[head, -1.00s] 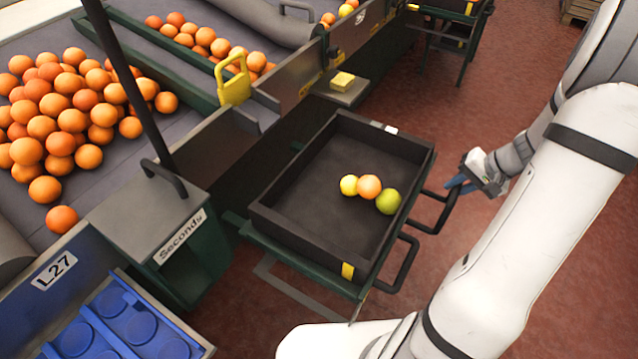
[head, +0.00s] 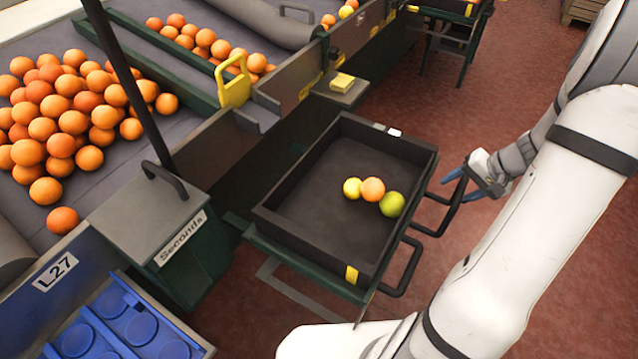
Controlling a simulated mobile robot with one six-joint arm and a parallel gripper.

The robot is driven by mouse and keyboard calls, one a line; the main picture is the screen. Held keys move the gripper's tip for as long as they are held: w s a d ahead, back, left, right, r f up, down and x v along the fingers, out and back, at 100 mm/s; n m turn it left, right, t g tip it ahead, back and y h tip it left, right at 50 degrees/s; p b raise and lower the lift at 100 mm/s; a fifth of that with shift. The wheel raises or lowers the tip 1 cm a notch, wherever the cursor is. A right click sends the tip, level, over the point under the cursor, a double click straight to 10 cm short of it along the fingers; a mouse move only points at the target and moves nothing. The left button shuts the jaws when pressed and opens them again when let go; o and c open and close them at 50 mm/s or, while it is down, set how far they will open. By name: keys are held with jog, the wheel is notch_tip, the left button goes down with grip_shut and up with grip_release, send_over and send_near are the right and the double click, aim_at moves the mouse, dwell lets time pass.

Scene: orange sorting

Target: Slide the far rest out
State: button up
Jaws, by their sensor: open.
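A dark open tray (head: 258,212) sits on a green pull-out frame (head: 300,270) beside the grading line. Two black loop handles stick out at its right side: the far handle (head: 432,233) and the near handle (head: 398,291). I cannot tell for sure which part is the far rest; the far handle seems to belong to it. My gripper (head: 461,188) is open, with its blue fingers at the outer end of the far handle. The handle bar seems to lie between the fingers; contact cannot be told.
The tray holds a yellow fruit (head: 351,188), an orange (head: 373,189) and a green fruit (head: 392,204). A grey bin labelled Seconds (head: 140,215) stands left. Red floor (head: 520,80) is clear at right.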

jog(key=shift+r+p, duration=1.9)
jog(key=shift+r, duration=1.4)
jog(key=s+a+r+n+h+p, duration=0.2)
jog(key=s+a+r+p, duration=0.4)
jog(key=a+r, duration=0.4)
jog(key=s+a+r+n+h+p, duration=0.2)
jog(key=s+a+r+n+p, duration=0.2)
jog(key=a+r, duration=0.7)
jog(key=s+r+p, duration=0.2)
jog(key=s+r, duration=0.2)
jog(key=shift+s+a+r+n+g+h, duration=0.2)
jog(key=shift+n+g+h, duration=0.1)
jog(key=shift+n+h, duration=0.1)
jog(key=shift+c, duration=0.2)
